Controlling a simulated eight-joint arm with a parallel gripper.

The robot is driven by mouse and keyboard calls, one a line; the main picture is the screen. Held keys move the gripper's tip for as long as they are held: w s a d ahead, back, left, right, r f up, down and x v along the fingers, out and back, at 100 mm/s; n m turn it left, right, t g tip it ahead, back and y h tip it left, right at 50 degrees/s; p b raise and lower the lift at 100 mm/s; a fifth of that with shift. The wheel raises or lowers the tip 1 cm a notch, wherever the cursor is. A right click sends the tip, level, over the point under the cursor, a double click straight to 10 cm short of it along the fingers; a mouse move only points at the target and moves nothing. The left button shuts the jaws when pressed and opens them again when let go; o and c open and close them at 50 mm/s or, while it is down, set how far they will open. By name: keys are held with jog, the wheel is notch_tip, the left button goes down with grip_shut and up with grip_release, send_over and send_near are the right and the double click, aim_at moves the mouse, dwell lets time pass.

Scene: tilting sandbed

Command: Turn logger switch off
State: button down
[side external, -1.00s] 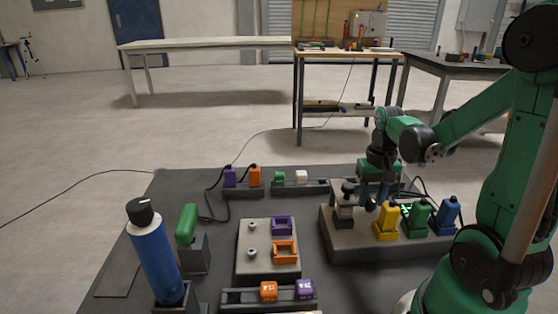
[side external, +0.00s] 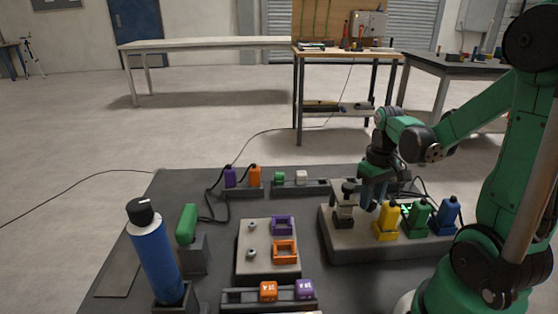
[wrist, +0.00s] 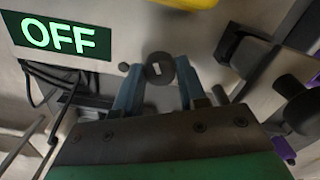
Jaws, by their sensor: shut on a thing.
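The logger switch (wrist: 160,70) is a small round dark knob with a pale mark. In the wrist view it sits between the blue fingers of my gripper (wrist: 158,92), which are shut on it. A lit display (wrist: 58,38) beside it reads OFF in green letters on black. In the side view my gripper (side external: 374,194) is low over the grey box (side external: 350,246). The knob is hidden there behind the fingers and the neighbouring parts.
Yellow (side external: 388,221), green (side external: 418,219) and blue (side external: 447,215) plugs stand on the box, right of my gripper. A dark-capped post (side external: 347,204) stands close on its left. Further left are a grey plate (side external: 251,268) and a blue bottle (side external: 154,258).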

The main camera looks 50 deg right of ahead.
aim_at(372, 199)
jog(key=shift+c, duration=2.4)
grip_release()
jog(key=shift+r, duration=0.1)
jog(key=shift+r, duration=2.75)
jog(key=w+a+n+t, duration=0.1)
jog(key=w+a+r+t+h, duration=0.1)
jog(key=w+a, duration=0.1)
jog(key=w+a+r+n+t+h, duration=0.1)
jog(key=a, duration=0.1)
jog(key=shift+w+a+n, duration=0.15)
jog(key=shift+w+n, duration=0.15)
jog(key=shift+w, duration=0.05)
jog(key=w+a+n+t+y, duration=0.1)
jog(key=a+t, duration=0.3)
jog(key=a, duration=0.7)
jog(key=shift+w+a+r+n+y, duration=0.2)
jog(key=shift+a+n+y, duration=0.1)
jog(key=shift+n+y, duration=0.15)
